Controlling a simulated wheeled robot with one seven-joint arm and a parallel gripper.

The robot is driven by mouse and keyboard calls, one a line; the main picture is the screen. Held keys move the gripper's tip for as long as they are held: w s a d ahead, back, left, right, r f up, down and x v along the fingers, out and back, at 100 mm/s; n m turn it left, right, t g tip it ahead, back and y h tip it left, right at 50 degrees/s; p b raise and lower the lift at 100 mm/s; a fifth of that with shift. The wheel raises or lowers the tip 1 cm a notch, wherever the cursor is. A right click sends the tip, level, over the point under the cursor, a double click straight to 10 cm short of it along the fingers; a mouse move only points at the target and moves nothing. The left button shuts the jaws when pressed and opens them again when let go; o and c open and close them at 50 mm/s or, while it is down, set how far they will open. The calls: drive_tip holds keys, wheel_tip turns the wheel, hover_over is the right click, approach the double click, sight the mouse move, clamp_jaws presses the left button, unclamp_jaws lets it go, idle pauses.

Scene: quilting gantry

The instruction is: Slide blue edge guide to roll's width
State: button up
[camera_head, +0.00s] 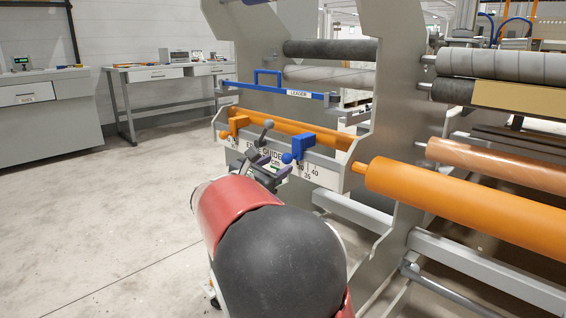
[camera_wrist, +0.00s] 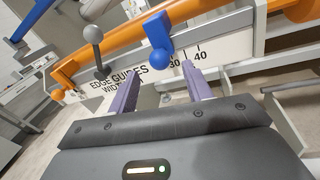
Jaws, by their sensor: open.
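The blue edge guide (camera_head: 304,142) sits on an orange bar (camera_head: 285,124) above a white scale plate (camera_head: 323,177). In the wrist view the blue guide (camera_wrist: 160,38) has a round blue knob hanging over the plate, left of the 40 mark. An orange edge guide (camera_head: 238,123) is at the bar's left part, and a grey ball-ended lever (camera_head: 267,126) stands between the two guides. My gripper (camera_head: 270,172) is open and empty, in front of the plate. In the wrist view its purple-grey fingers (camera_wrist: 160,92) are apart, below the blue knob and not around it.
A blue bar labelled LEADER (camera_head: 290,93) runs above the orange bar. A large orange roller (camera_head: 450,200) and a copper roller (camera_head: 490,165) lie to the right beyond a grey side plate (camera_head: 385,130). Workbenches stand at back left. The floor at left is clear.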

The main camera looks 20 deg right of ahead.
sight(284, 161)
drive_tip(key=shift+x, duration=2.15)
clamp_jaws()
